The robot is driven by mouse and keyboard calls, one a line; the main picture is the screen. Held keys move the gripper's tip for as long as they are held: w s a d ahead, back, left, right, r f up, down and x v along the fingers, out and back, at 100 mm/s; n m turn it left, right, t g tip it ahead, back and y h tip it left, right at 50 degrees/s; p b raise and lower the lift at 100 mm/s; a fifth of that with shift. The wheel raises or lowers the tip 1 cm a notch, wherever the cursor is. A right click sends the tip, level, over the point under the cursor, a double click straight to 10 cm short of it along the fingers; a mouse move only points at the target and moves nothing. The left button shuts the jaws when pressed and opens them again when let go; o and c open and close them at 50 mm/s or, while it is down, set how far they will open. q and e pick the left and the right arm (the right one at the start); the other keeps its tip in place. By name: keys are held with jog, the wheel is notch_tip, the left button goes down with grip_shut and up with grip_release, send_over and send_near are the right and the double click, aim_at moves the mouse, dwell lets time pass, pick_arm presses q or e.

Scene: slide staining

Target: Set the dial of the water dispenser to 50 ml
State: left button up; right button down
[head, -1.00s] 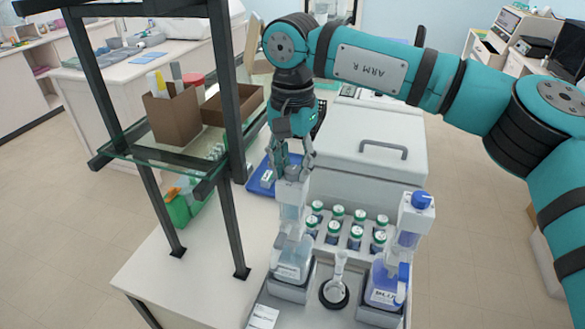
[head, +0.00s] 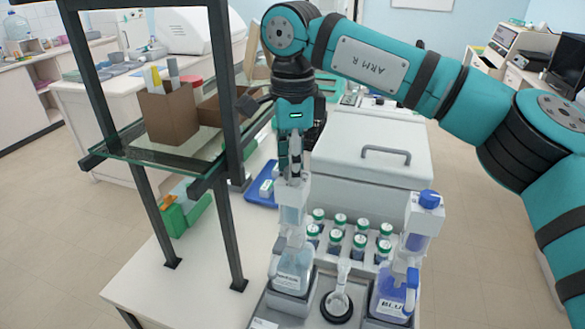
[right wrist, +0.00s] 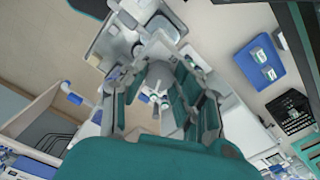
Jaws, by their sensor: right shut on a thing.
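The water dispenser (head: 292,262) is a clear bottle with a pale pump head and a grey dial (head: 293,181) on top. It stands upright at the left of the grey tray. My right gripper (head: 294,174) points straight down over it and is shut on the dial. The fingers cover most of the dial, so its setting cannot be read. In the right wrist view the fingers frame the middle of the picture, with the tray beyond them. My left gripper is not in view.
A blue-capped dispenser (head: 395,285) stands at the right of the tray. Several green-capped jars (head: 336,238) stand behind, and a round black-rimmed holder (head: 337,307) lies between the dispensers. A glass shelf (head: 150,150) with dark posts rises close on the left. A white lidded box (head: 370,150) stands behind.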

jog(key=m+b, duration=0.1)
jog(key=m, duration=0.4)
dwell(0.5)
jog(key=c, duration=1)
grip_release()
jog(key=shift+r, duration=0.1)
notch_tip(320, 180, up, 12)
